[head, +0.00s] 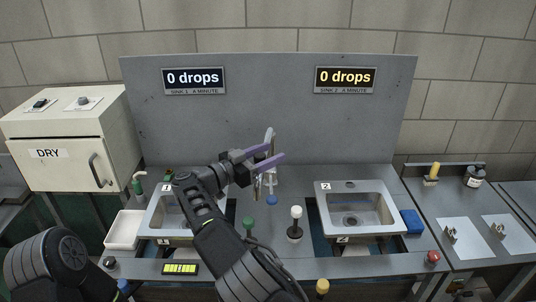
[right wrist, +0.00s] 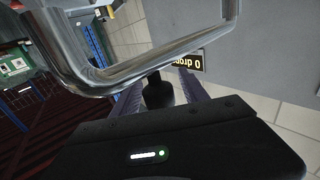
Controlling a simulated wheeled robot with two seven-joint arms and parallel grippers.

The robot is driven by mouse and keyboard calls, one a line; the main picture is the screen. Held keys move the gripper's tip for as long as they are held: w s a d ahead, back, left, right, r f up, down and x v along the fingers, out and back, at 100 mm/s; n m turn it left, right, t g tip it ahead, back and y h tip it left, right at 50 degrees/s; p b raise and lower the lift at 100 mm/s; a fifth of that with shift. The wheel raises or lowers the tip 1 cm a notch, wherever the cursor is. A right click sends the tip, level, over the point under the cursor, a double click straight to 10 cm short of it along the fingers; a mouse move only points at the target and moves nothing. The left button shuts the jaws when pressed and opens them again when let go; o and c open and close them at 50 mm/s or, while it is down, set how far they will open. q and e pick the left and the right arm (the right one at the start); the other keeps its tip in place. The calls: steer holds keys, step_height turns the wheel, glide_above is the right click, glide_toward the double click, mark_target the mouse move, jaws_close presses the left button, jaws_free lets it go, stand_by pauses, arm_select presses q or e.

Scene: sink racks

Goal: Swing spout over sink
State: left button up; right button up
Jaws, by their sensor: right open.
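A chrome faucet spout (head: 269,137) stands between the two sinks, in front of the grey back panel. In the right wrist view the bent spout tube (right wrist: 140,70) crosses close in front of the camera. My right gripper (head: 275,154) is open, its purple fingers spread beside the spout in the head view; I cannot tell whether they touch it. Sink 1 (head: 153,219) is at the left, partly covered by my right arm. Sink 2 (head: 386,212) is at the right and looks empty. My left gripper is out of view.
Displays reading 0 drops hang above sink 1 (head: 194,93) and sink 2 (head: 344,92). A white-knobbed lever (head: 295,212) and a green knob (head: 248,222) stand between the sinks. A white tray (head: 124,245) is left, a blue block (head: 411,221) right. A DRY cabinet (head: 75,170) stands far left.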

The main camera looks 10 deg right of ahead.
mark_target(255, 160)
steer(key=b+v, duration=0.1)
steer(key=v, duration=0.4)
steer(key=shift+s+a, duration=0.1)
steer(key=shift+a, duration=0.1)
steer(key=shift+s+a, duration=0.35)
steer(key=shift+a, duration=0.1)
steer(key=shift+s+a+p, duration=0.3)
steer(key=shift+a+p, duration=0.05)
steer(key=shift+a, duration=0.25)
